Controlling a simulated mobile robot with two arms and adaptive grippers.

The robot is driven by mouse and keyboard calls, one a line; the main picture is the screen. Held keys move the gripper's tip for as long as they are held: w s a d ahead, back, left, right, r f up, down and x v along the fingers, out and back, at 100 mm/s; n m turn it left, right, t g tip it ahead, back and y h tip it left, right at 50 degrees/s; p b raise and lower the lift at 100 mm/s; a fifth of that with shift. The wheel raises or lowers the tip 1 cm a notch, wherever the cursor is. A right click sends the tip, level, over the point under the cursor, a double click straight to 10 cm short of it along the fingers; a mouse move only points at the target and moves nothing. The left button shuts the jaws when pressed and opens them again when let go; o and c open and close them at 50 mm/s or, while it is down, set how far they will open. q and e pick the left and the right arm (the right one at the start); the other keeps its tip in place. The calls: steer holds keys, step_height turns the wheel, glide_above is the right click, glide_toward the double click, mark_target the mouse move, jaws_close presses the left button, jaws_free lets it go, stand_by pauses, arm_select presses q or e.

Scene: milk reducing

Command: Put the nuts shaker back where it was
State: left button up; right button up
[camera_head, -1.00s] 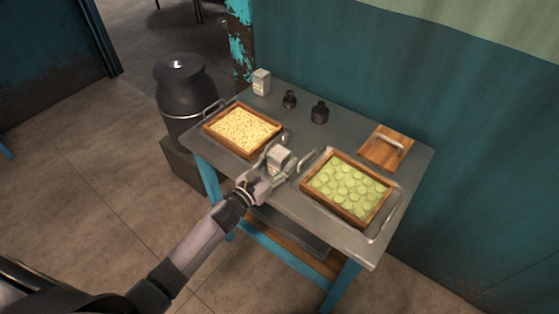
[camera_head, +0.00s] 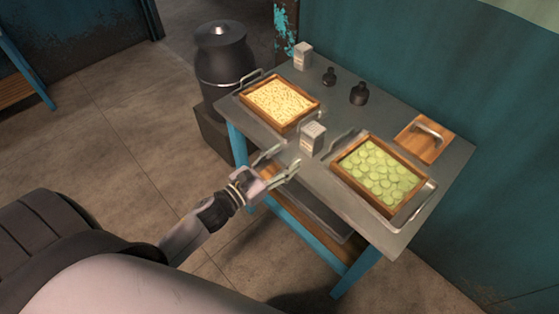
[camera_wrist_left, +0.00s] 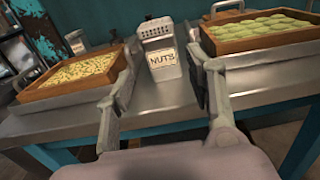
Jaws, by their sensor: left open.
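The nuts shaker (camera_head: 312,138) is a small pale metal box with a perforated top. It stands upright on the metal table (camera_head: 330,205) between the two wooden trays. In the left wrist view its label reads "NUTS" (camera_wrist_left: 161,58), and it stands beyond and between my fingers. My left gripper (camera_head: 280,163) is open and empty, at the table's front edge, apart from the shaker. A second similar shaker (camera_head: 303,56) stands at the back left corner of the table; it also shows in the left wrist view (camera_wrist_left: 76,42). My right gripper is not seen.
A tray of pale chopped bits (camera_head: 279,103) lies left of the shaker, a tray of green slices (camera_head: 379,174) right. Two dark bottles (camera_head: 359,93) stand behind. A wooden block with a handle (camera_head: 424,140) lies at the right. A dark metal can (camera_head: 224,62) stands beyond the left end.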

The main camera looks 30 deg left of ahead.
arm_select(q)
steer(key=shift+s, duration=0.25)
steer(key=shift+a, duration=0.1)
steer(key=s+a+f+n+g+y, duration=0.2)
steer(key=s+f+n, duration=0.2)
steer(key=f+n, duration=0.45)
steer(key=s+a+f+n+g+y, duration=0.1)
steer(key=s+f+n+g+y, duration=0.3)
steer(key=f, duration=0.8)
steer(key=s+a+f+n+g+h, duration=0.1)
steer(key=s+a+f+n, duration=0.15)
steer(key=f+n, duration=0.7)
steer(key=s+d+f+n+g, duration=0.1)
steer(key=s+f+n+g, duration=0.2)
steer(key=s, duration=0.6)
steer(key=s+d+f+n+g, duration=0.1)
steer(key=s+f+n+g, duration=0.2)
steer(key=s+f+n, duration=0.4)
steer(key=s+d+f+n+g+y, duration=0.1)
steer(key=s+f+n+g, duration=0.2)
steer(key=s, duration=1)
step_height(320, 180, down, 5)
steer(key=n, duration=0.2)
steer(key=shift+d+n, duration=0.2)
steer(key=shift+n, duration=0.2)
steer(key=shift+s, duration=0.1)
